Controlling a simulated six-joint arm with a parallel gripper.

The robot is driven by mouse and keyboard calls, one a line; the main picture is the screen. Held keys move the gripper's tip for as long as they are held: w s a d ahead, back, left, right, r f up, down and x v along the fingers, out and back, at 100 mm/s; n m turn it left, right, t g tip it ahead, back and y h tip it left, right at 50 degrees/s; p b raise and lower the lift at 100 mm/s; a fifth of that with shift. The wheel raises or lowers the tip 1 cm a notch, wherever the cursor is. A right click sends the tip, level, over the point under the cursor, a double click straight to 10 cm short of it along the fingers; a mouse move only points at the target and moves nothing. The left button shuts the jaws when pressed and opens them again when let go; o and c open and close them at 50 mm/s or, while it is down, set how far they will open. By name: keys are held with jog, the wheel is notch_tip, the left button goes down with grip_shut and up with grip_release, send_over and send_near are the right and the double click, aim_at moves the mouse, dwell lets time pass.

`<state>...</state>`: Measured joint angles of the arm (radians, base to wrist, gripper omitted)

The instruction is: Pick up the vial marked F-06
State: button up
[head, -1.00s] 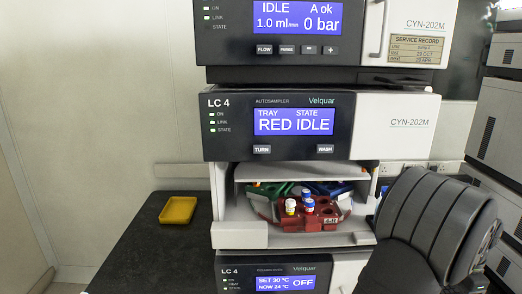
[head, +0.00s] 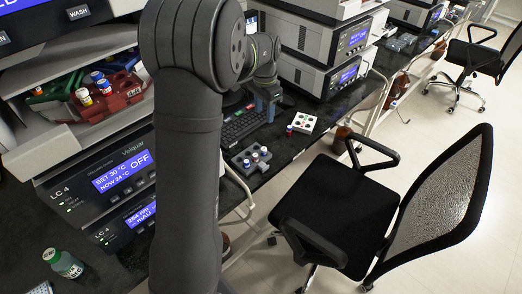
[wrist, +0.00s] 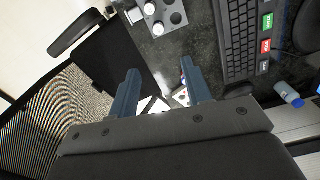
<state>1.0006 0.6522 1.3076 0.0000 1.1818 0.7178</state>
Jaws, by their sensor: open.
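No vial marking is legible, so I cannot tell which vial is F-06. Three vials (head: 84,97) stand in the red tray (head: 122,98) of the open autosampler at left in the head view. A dark grey rack (head: 240,168) on the bench holds several vials and also shows in the wrist view (wrist: 178,18). A small vial (head: 289,130) stands beside a white block (head: 303,123) with coloured marks. My gripper (head: 268,112) is open above the bench near the keyboard; in the wrist view its blue fingers (wrist: 161,72) are apart with no vial held.
A keyboard (head: 240,124) lies behind the grey rack. My arm covers part of the bench.

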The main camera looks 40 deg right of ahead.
send_over(264, 149)
jog(key=f, duration=1.2)
jog(key=shift+w+d, duration=0.15)
jog(key=shift+w, duration=0.05)
jog(key=shift+s+f, duration=0.1)
jog(key=shift+f, duration=2.65)
jog(key=shift+c, duration=0.5)
grip_shut()
